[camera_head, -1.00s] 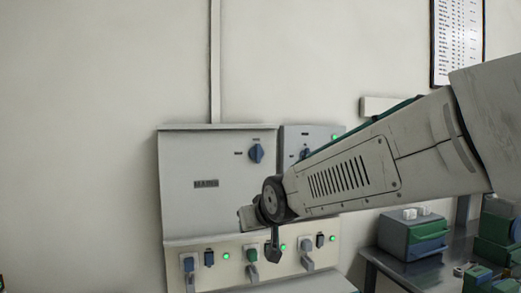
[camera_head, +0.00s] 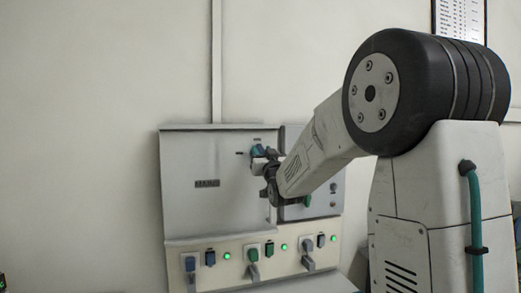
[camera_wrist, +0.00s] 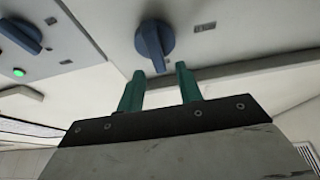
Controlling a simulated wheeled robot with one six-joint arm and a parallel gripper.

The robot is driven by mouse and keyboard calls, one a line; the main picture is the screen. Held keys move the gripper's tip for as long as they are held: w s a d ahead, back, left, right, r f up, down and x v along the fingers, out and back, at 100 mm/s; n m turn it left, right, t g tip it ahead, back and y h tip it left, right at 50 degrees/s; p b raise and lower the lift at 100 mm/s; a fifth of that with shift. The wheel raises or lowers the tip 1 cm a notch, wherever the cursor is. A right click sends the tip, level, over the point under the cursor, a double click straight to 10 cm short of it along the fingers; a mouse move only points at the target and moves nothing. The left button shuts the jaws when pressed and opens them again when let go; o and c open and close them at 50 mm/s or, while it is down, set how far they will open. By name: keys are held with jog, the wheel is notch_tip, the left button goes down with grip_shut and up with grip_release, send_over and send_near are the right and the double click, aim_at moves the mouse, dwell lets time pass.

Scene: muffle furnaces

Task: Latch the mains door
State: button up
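The mains door (camera_head: 190,195) is a grey panel with a dark label plate, and it looks flush in the head view. Its blue rotary knob (camera_wrist: 152,40) shows in the wrist view, with its grip bar pointing down towards the gap between my fingertips. My gripper (camera_wrist: 158,78) has two teal fingers standing apart, with nothing held between them. The knob's bar end lies close to the fingertips; I cannot tell whether they touch. In the head view my gripper (camera_head: 262,153) is in front of the knob and mostly hides it.
A second grey panel (camera_head: 325,207) adjoins on the right, partly behind my arm. In the wrist view, another blue knob (camera_wrist: 20,36) and a green lamp (camera_wrist: 19,72) lie at left.

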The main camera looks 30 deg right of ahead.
jog(key=shift+x, duration=1.35)
grip_shut()
